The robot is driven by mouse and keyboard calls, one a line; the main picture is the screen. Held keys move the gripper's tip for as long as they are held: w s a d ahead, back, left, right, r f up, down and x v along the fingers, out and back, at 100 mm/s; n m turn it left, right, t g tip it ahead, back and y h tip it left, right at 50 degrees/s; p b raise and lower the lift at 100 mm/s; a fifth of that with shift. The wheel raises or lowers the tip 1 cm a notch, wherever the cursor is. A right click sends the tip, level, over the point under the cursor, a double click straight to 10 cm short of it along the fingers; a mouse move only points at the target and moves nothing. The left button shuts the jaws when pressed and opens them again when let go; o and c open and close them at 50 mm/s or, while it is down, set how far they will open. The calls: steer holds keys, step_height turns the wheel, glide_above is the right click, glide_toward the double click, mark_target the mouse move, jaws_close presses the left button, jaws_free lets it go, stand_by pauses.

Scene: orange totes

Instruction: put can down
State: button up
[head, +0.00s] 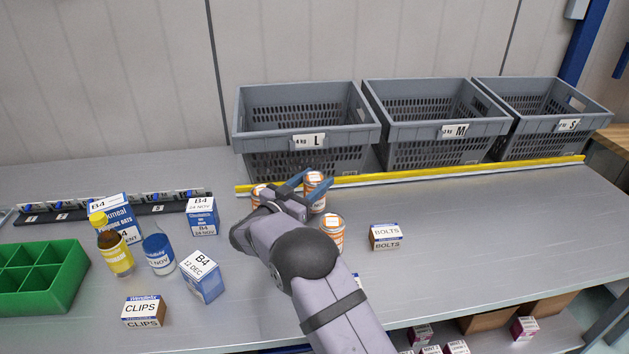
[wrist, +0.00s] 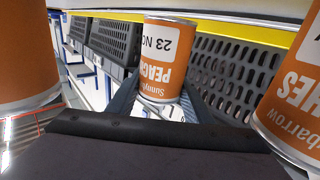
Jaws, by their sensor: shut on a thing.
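My gripper (head: 303,181) is shut on an orange and white can (head: 315,190), in front of the grey crate marked L. In the wrist view the held can (wrist: 167,62) sits between the fingers, with "PEACH" and "23 NO" showing upside down in the picture. A second orange can (head: 332,231) stands on the table to the right of my arm, and a third can (head: 258,192) is partly hidden behind my gripper on the left. Two orange cans show close by in the wrist view, at the left (wrist: 25,55) and right (wrist: 292,95) edges. I cannot tell if the held can touches the table.
Grey crates L (head: 240,135), M (head: 440,132) and S (head: 545,125) stand behind a yellow strip (head: 450,171). A BOLTS box (head: 385,237) is at right. Bottles, B4 boxes (head: 202,276), a CLIPS box (head: 144,311) and a green divided tray (head: 70,285) are at left. The right of the table is clear.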

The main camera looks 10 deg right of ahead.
stand_by(0.3)
steer(key=shift+f, duration=0.5)
steer(key=shift+f+b, duration=0.1)
steer(key=shift+b, duration=0.2)
steer(key=o, duration=1.3)
